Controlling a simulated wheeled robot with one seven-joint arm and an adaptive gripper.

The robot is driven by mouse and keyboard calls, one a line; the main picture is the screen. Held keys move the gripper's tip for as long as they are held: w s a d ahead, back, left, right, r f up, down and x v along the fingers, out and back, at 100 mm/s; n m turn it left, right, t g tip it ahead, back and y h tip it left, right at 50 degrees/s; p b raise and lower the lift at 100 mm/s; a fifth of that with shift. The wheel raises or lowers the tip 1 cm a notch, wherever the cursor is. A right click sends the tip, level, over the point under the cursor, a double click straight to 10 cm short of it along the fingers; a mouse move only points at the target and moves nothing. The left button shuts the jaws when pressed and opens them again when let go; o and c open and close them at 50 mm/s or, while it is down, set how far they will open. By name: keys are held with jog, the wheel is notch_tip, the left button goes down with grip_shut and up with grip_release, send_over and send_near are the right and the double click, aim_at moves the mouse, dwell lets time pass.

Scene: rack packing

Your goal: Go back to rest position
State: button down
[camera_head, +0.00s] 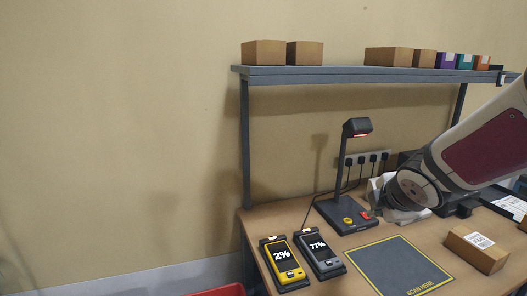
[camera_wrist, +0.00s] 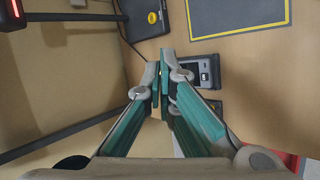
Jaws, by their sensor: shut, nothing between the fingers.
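My gripper (camera_wrist: 162,78) shows in the wrist view with its teal-padded fingers drawn together at the tips and nothing between them. It is above the table edge side, with a handheld device (camera_wrist: 207,70) behind and beside the fingertips. In the head view my arm reaches in from the right, its wrist end near the scanner lamp; the fingers are not clear there. A yellow handheld device (camera_head: 285,268) reading 2% and a grey one (camera_head: 322,260) reading 77% sit in cradles at the table's front left.
A scanner lamp (camera_head: 355,128) stands at the table's back beside a power strip with several plugs. A dark scan mat (camera_head: 398,266) lies at the front, with a labelled carton (camera_head: 478,250) to its right. A shelf (camera_head: 340,75) above holds several boxes. The wall side at left is clear.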

jog(key=s+a+r+m+g, duration=0.1)
jog(key=s+a+m, duration=0.1)
jog(key=s+m, duration=0.4)
jog(key=s+a+r+m+g+y, duration=0.1)
jog(key=s+a+m, duration=0.1)
jog(key=s+m, duration=0.4)
jog(key=s+a+r+m+g, duration=0.2)
jog(key=s+m, duration=0.4)
jog(key=s, duration=0.7)
jog(key=shift+s+a+y, duration=0.3)
jog(key=shift+a+y, duration=0.05)
jog(key=shift+y, duration=0.05)
dwell(1.5)
